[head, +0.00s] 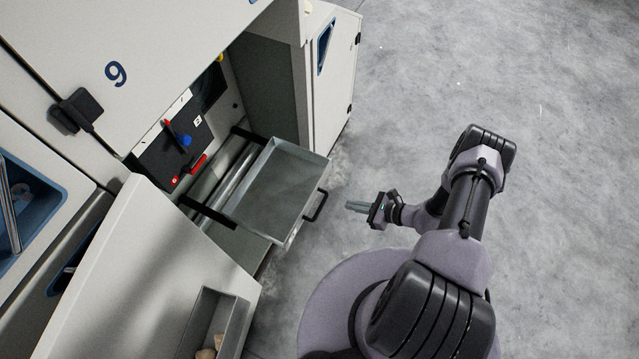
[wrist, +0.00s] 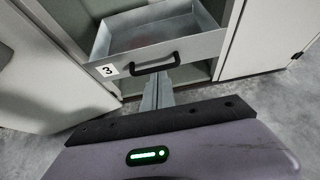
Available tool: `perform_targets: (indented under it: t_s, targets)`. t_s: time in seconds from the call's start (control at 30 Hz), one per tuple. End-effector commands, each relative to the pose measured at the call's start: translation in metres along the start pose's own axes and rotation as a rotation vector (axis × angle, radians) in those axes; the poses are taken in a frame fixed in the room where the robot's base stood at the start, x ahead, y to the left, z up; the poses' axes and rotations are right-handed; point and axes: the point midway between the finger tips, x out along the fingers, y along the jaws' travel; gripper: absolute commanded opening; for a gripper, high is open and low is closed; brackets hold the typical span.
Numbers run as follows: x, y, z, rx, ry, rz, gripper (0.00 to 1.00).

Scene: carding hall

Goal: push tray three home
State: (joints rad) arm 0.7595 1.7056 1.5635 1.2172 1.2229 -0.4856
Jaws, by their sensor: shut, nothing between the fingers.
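Tray three (head: 272,190) is a grey metal tray pulled well out of the open cabinet bay on its rails. It has a black handle (head: 316,206) on its front. In the wrist view the tray front (wrist: 190,53) bears a "3" label, with the handle (wrist: 155,65) beside it. My gripper (head: 350,206) is shut and empty, a short way right of the handle in the head view and pointing at the tray front. In the wrist view its fingers (wrist: 157,92) reach up to just below the handle; I cannot tell whether they touch it there, but the head view shows a gap.
A panel with red and blue switches (head: 180,140) is inside the bay. Grey floor to the right is clear.

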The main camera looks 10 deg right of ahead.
Motion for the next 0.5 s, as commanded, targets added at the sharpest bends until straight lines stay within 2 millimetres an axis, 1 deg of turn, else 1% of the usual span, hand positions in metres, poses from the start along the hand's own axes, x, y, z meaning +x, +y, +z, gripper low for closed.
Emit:
perform_targets:
  t_s: [0.17,0.43,0.5]
  targets:
    - [0.032,0.001,-0.002,-0.003,0.0,0.006,0.0]
    - [0.092,0.002,-0.003,-0.005,0.0,0.008,0.0]
    - [0.105,0.002,0.001,-0.005,0.0,0.008,0.0]
